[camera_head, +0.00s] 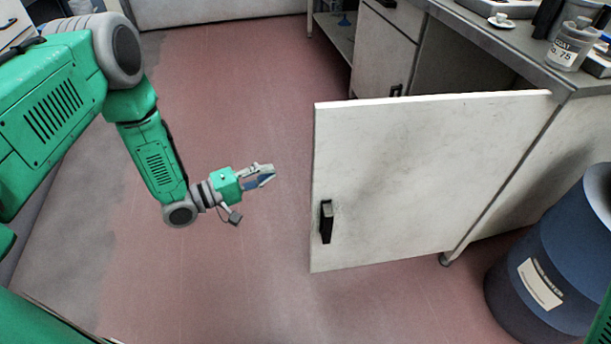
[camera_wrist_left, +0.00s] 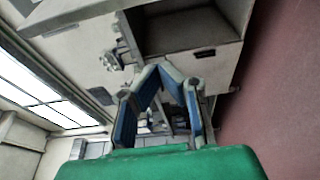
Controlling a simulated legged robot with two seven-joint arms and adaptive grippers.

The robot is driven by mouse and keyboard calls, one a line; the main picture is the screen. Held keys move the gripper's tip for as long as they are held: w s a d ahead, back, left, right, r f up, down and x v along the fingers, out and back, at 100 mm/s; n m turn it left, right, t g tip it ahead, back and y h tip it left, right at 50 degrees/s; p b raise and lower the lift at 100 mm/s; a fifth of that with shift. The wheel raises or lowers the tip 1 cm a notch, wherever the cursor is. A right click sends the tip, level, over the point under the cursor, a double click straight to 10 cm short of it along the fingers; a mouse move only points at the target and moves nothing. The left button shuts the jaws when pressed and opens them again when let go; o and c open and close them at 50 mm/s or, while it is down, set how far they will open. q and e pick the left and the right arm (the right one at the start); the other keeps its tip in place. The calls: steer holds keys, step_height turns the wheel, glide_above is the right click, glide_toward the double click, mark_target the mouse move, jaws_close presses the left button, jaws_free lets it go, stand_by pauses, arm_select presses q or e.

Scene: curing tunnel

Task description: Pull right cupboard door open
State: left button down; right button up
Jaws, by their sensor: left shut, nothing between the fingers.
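The right cupboard door (camera_head: 420,170) is white with grey smudges and stands swung wide open from the cupboard, hinged at its right side near the bench corner. Its black handle (camera_head: 326,221) is near the door's free left edge. My left gripper (camera_head: 270,172) is left of the door, apart from it and above the floor. Its fingers are shut and empty. In the left wrist view my left gripper (camera_wrist_left: 160,72) shows its fingertips together, with cabinet fronts behind. My right gripper is not in view.
A dark blue drum (camera_head: 520,290) with a label stands right of the door. The grey worktop (camera_head: 470,35) carries a bottle (camera_head: 566,52) and small items. Another white cupboard front (camera_head: 384,60) is behind the door. The red floor (camera_head: 220,90) left of the door is clear.

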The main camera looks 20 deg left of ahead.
arm_select(q)
steer(key=b+x, duration=0.3)
steer(key=x, duration=0.7)
steer(key=shift+s+d, duration=0.35)
steer(key=shift+s, duration=0.3)
steer(key=shift+s+d, duration=0.35)
steer(key=shift+s, duration=0.3)
steer(key=shift+s+d, duration=0.3)
steer(key=shift+s, duration=0.35)
steer(key=shift+d, duration=0.15)
